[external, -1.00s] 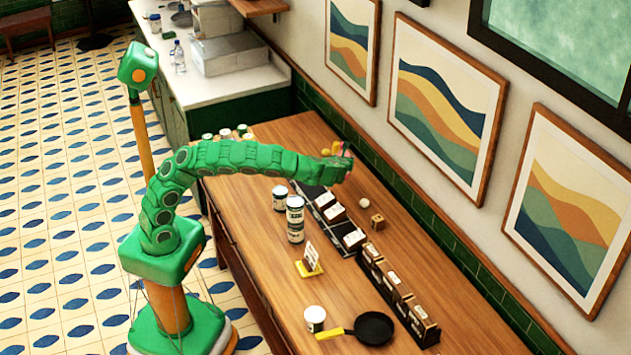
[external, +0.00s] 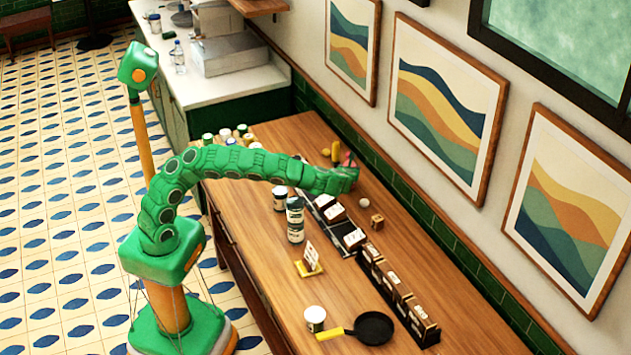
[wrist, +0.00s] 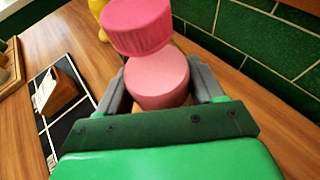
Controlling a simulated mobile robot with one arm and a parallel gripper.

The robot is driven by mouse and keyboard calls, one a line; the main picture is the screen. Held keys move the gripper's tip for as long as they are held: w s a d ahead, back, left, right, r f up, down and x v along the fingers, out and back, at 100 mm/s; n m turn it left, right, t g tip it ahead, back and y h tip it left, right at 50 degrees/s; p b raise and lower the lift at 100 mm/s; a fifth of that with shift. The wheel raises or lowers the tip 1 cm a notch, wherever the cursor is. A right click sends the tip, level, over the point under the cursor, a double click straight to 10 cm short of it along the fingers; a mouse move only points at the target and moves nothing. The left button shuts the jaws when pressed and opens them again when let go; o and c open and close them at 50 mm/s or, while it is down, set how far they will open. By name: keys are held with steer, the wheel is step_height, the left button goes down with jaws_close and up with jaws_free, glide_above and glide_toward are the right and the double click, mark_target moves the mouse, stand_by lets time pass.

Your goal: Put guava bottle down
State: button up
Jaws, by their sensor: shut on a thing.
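The guava bottle, a pink bottle (wrist: 158,82) with a darker pink ridged cap (wrist: 137,27), stands out between the two grey fingers of my gripper (wrist: 160,88) in the wrist view. My gripper is shut on it. In the external view my gripper (external: 350,174) is over the far part of the wooden counter, near the green tiled wall, with a bit of pink (external: 348,158) showing behind it. The bottle's lower part is hidden, so I cannot tell whether it touches the counter.
A yellow bottle (external: 335,152) stands just beyond my gripper. Cans and a white-and-green canister (external: 295,222) stand nearer. The counter's (external: 440,290) right side is fairly clear.

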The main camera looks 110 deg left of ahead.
steer(key=shift+f, duration=0.25)
steer(key=shift+f, duration=0.1)
steer(key=o, duration=1.4)
steer(key=shift+c, duration=0.2)
steer(key=v, duration=1.2)
